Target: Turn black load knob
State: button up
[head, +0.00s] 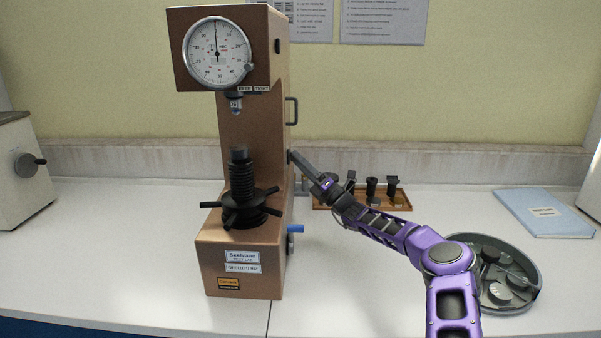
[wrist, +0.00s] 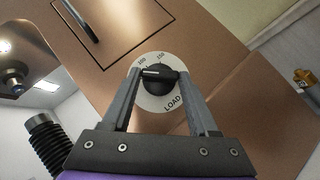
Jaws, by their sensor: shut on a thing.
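The black load knob (wrist: 158,82) sits on a round white plate (wrist: 160,103) marked 100, 150 and LOAD, on the side of the brown hardness tester (head: 240,262). A white line shows on the knob's upper left part, below the 100 mark. My gripper (wrist: 158,75) is shut on the knob, one finger on each side of it. In the head view my gripper (head: 293,158) reaches the tester's right side from the right. The knob itself is hard to make out there.
A black handle (head: 291,111) sits above on the same side, and a blue-tipped lever (head: 295,229) below. A wooden tray (head: 404,203) with several dark parts stands behind my arm. A round tray (head: 533,301) of pieces and a blue folder (head: 540,214) lie at the right.

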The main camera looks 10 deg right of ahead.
dwell(0.3)
jog(key=o, duration=1.4)
jog(key=p+v, duration=0.1)
jog(key=v, duration=1.1)
jog(key=shift+w, duration=0.1)
